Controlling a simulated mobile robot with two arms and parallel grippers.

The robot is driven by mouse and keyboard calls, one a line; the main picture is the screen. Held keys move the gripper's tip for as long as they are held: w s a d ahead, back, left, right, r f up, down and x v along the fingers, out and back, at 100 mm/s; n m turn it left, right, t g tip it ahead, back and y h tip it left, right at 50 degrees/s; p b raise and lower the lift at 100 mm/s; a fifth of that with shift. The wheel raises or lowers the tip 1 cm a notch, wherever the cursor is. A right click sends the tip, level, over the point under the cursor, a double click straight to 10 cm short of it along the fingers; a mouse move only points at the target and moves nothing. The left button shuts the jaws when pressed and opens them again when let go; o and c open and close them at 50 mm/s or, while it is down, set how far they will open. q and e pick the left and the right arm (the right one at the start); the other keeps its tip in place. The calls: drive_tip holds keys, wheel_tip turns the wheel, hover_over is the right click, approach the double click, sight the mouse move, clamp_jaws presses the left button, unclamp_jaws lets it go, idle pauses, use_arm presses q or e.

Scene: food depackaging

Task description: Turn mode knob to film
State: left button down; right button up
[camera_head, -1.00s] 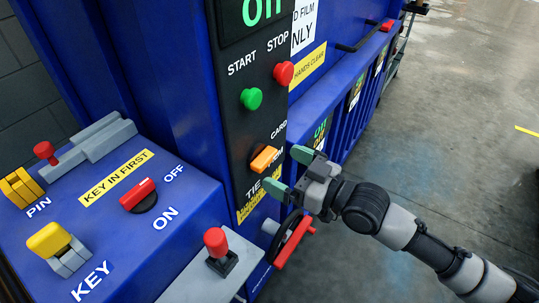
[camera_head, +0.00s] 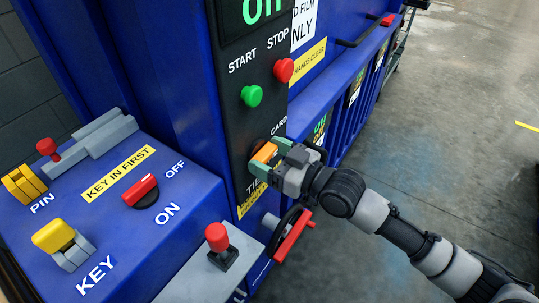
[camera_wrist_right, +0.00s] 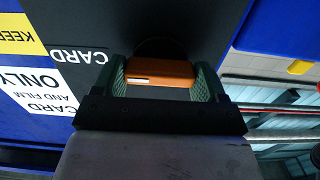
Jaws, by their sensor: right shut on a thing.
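The orange mode knob (camera_head: 264,153) is on the black control panel (camera_head: 232,120), below the START and STOP buttons. CARD is printed above it and TIE below it; my gripper hides the label to its right. My right gripper (camera_head: 270,158) has its green fingers on either side of the knob and is shut on it. In the right wrist view the knob (camera_wrist_right: 160,72) lies between the two fingers (camera_wrist_right: 165,82), with CARD printed to the left. My left gripper is not in view.
The green START button (camera_head: 251,96) and red STOP button (camera_head: 284,70) are above the knob. A red-handled lever (camera_head: 295,237) sits below my right gripper. A blue console with a red switch (camera_head: 140,191) and yellow key (camera_head: 52,237) stands at left. Open floor lies at right.

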drive_tip(key=shift+m, duration=0.4)
drive_tip(key=m+p, duration=0.1)
drive_tip(key=m, duration=0.1)
drive_tip(key=shift+m, duration=0.4)
drive_tip(key=shift+w+m+p, duration=0.1)
drive_tip(key=shift+m+p, duration=0.25)
drive_tip(key=shift+m, duration=2.25)
drive_tip(key=o, duration=0.9)
drive_tip(key=shift+d, duration=0.1)
drive_tip(key=shift+f, duration=0.1)
